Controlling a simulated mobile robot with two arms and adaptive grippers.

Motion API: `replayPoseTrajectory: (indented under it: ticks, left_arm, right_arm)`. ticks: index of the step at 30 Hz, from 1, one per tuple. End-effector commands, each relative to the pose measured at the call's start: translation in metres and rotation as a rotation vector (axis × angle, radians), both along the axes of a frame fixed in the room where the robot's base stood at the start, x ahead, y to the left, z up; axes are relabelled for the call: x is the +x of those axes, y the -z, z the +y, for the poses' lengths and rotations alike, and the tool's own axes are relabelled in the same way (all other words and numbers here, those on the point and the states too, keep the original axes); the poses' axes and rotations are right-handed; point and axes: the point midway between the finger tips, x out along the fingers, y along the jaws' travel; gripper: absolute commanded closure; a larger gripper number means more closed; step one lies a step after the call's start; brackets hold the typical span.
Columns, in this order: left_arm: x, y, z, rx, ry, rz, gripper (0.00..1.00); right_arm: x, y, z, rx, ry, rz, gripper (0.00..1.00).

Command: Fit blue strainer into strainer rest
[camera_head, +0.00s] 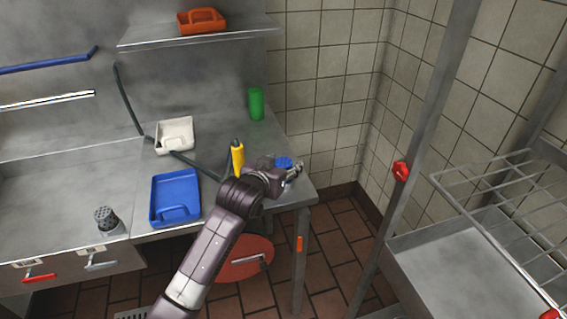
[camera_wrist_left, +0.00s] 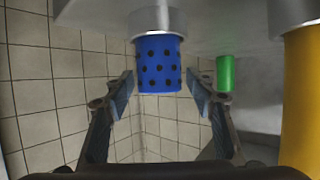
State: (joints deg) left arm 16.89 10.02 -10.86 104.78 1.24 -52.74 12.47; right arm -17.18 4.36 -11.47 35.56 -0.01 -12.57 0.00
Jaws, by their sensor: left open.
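The blue strainer (camera_wrist_left: 158,65) with dark holes shows in the left wrist view, between and just beyond my fingertips. A round metal part (camera_wrist_left: 158,22) meets its upper end in the picture. I cannot tell whether this is the strainer rest or part of the strainer. My left gripper (camera_wrist_left: 160,92) is open, with one finger to each side and gaps to the strainer. In the head view my left gripper (camera_head: 293,173) is over the counter's right end, and a blue top (camera_head: 284,162) shows beside it. My right gripper is not in view.
A yellow object (camera_head: 238,158) stands close to my left arm. A green cup (camera_head: 256,103) is farther back. The counter also holds a blue tray (camera_head: 162,198), a white tray (camera_head: 163,139) and a perforated metal shaker (camera_head: 107,219). A wire rack (camera_head: 500,205) is at right.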

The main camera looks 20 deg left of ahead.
Motion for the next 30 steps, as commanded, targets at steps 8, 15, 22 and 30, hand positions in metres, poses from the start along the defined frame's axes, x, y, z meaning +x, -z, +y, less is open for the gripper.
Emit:
replayPoseTrajectory:
  ticks: [8, 15, 22, 30]
  left_arm:
    - [-0.012, -0.008, 0.001, 0.0, 0.0, -0.001, 0.49]
    - [-0.054, -0.025, 0.003, 0.001, 0.0, -0.001, 0.49]
    - [-0.091, -0.041, 0.006, 0.0, 0.0, -0.001, 0.49]
    - [-0.11, -0.049, 0.007, 0.0, 0.0, 0.0, 0.49]
  right_arm:
    - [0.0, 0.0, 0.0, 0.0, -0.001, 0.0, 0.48]
    - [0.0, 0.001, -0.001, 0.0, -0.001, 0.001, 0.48]
    - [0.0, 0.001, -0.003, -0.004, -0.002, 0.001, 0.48]
    - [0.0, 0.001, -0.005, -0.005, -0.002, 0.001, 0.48]
